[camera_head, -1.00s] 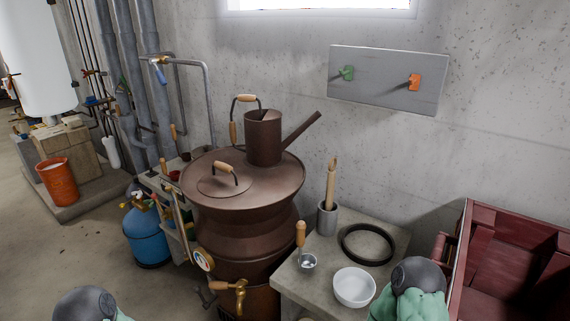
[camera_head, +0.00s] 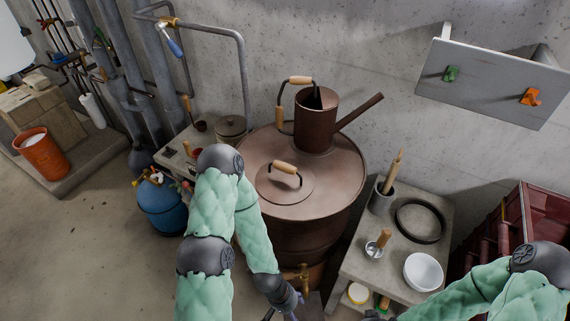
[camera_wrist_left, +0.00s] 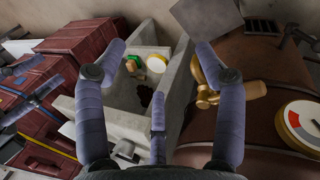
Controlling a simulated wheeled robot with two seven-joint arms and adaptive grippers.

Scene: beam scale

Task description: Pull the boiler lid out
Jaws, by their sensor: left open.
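The boiler lid (camera_head: 277,192) is a round brown disc set in the top of the copper-brown boiler (camera_head: 325,200). Its arched handle has a wooden grip (camera_head: 284,168). My left arm reaches across the boiler's left front. My left gripper (camera_head: 285,312) is low in front of the boiler, below the lid and apart from it, partly cut off by the bottom edge. In the left wrist view my left gripper (camera_wrist_left: 160,58) is open and empty, with the brass tap (camera_wrist_left: 238,92) to its right. The lid is not seen there. My right arm is at the lower right; its gripper is barely visible at the bottom edge.
A watering can (camera_head: 316,125) stands on the boiler top behind the lid. A concrete stand (camera_head: 358,253) to the right holds a white bowl (camera_head: 424,271), a ladle and a black ring. A dark red crate (camera_head: 548,205) stands farther right. A blue tank (camera_head: 160,207) stands left.

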